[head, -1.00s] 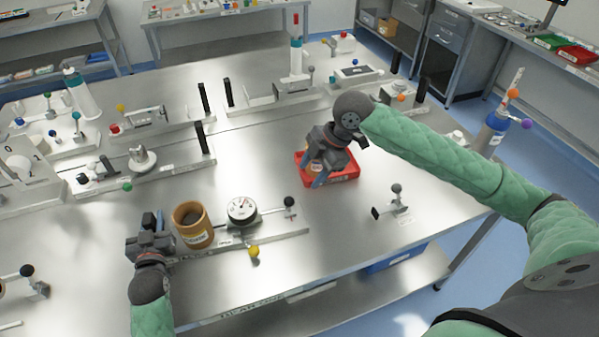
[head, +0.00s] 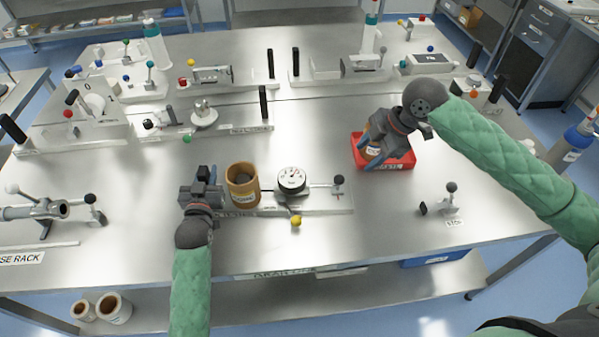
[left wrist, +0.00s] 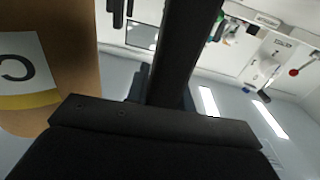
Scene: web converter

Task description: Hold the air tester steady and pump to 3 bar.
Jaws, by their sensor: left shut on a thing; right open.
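The air tester (head: 324,201) is a flat pale base at the table's front with a round white dial gauge (head: 292,181), a black-knobbed lever and a yellow knob. The dial reading is too small to make out. My left gripper (head: 203,188) is shut at the tester's left end, beside a brown cup (head: 242,184); its fingers hide what they hold. The left wrist view shows the brown cup (left wrist: 45,55) close by and a dark bar. My right gripper (head: 370,151) is open over a red tray (head: 399,163), its fingers around a brown piece inside.
A small stand with a black knob (head: 450,199) is right of the tester. Boards with levers and black posts (head: 263,103) fill the back of the table. A grey tube rack (head: 35,211) is at the left. Bare table lies in front of the red tray.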

